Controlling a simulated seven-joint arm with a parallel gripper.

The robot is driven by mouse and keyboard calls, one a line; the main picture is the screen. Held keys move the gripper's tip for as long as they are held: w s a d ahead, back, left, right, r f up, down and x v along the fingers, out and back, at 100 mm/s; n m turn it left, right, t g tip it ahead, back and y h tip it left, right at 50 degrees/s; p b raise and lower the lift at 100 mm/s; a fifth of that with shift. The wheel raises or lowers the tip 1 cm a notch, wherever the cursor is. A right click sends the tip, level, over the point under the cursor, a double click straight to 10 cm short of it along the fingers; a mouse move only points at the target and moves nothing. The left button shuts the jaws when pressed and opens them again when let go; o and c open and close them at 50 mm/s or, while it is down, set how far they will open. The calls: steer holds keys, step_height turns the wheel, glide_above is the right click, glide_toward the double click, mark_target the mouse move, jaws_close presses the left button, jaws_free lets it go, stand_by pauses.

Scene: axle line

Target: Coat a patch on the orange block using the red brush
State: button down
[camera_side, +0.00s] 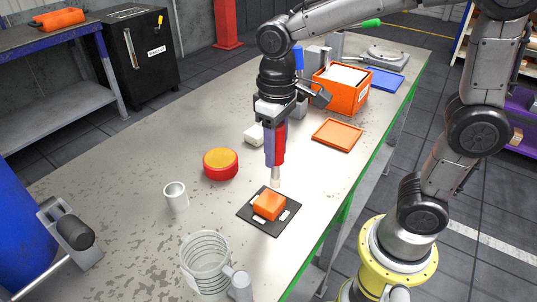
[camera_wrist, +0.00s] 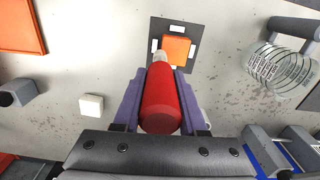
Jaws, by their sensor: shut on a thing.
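The orange block (camera_side: 269,205) sits on a dark square plate (camera_side: 251,221) with white marks around the block, on the table. In the wrist view the block (camera_wrist: 177,50) is at the top middle. My gripper (camera_side: 270,153) is shut on the red brush (camera_side: 280,145), which points down with its pale tip just behind the block in the side view. In the wrist view the red handle (camera_wrist: 161,100) lies between my purple-grey fingers, and the tip is close to the block's lower left corner. I cannot tell whether the tip touches anything.
A red round tin with a yellow top (camera_side: 220,164), a metal cup (camera_side: 175,196) and a clear jug (camera_side: 206,263) stand left and front. An orange tray (camera_side: 337,135), an orange bin (camera_side: 342,92) and a white block (camera_side: 254,133) lie behind.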

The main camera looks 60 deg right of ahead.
mark_target(281, 125)
steer(key=shift+s+d, duration=0.25)
steer(key=shift+s, duration=0.05)
steer(key=shift+s+a, duration=0.2)
steer(key=shift+s, duration=0.05)
steer(key=shift+a, duration=3.05)
steer(key=shift+d, duration=3.3)
steer(key=shift+w+a+r, duration=0.1)
steer(key=shift+w+r, duration=0.05)
steer(key=shift+r, duration=3.15)
